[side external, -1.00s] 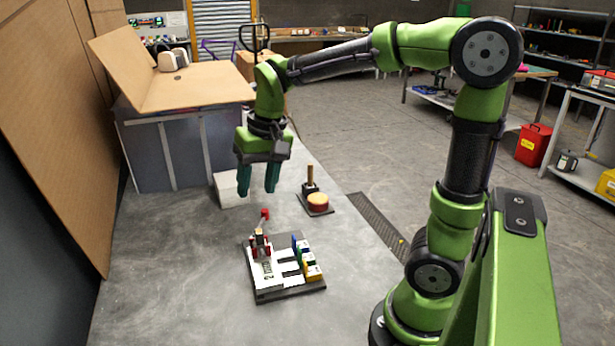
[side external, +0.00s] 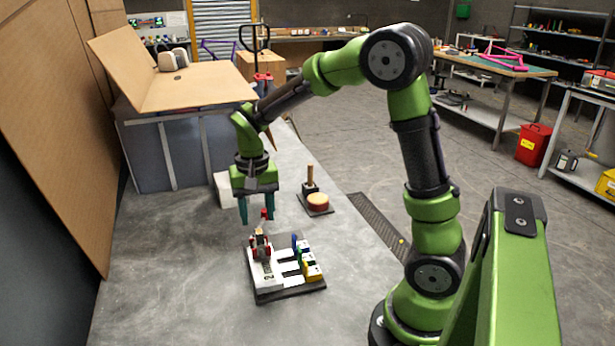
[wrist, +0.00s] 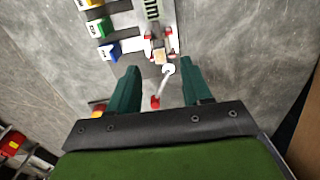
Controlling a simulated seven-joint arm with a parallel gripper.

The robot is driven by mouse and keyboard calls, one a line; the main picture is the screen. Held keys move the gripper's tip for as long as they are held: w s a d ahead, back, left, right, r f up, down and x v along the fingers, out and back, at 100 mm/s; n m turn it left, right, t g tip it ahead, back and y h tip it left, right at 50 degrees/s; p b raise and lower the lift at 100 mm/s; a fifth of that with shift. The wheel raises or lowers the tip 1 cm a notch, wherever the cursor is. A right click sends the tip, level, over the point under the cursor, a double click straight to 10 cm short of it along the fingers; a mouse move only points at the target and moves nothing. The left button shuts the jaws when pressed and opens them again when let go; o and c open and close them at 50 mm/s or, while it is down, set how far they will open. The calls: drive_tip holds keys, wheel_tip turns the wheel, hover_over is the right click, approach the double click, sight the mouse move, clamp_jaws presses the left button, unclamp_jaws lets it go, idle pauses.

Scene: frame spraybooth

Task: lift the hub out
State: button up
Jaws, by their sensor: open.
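A fixture stands on the floor-like grey surface: a white slotted plate (side external: 266,281) on a dark base. At its left end is a red and metal clamp (side external: 261,247) with a red-tipped lever (side external: 264,213) standing up. In the wrist view the lever's red tip (wrist: 155,102) lies between my fingers, with a pale ring at its other end. I cannot tell which part is the hub; a small tan block (wrist: 159,57) sits at the clamp. My gripper (side external: 256,210) is open, pointing down above the clamp, its teal fingers either side of the lever top; contact is not visible.
Blue, green and yellow blocks (side external: 303,257) line the plate's right side. A round red-and-cream piece (side external: 318,201) and an upright wooden handle (side external: 310,176) stand behind right. A pale block (side external: 224,190) is behind my gripper. Surface left of the fixture is clear.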

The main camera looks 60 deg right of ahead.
sight(259, 231)
wheel_tip(259, 231, down, 6)
drive_tip(key=shift+a+r, duration=0.1)
drive_tip(key=shift+r, duration=0.05)
idle(0.3)
clamp_jaws()
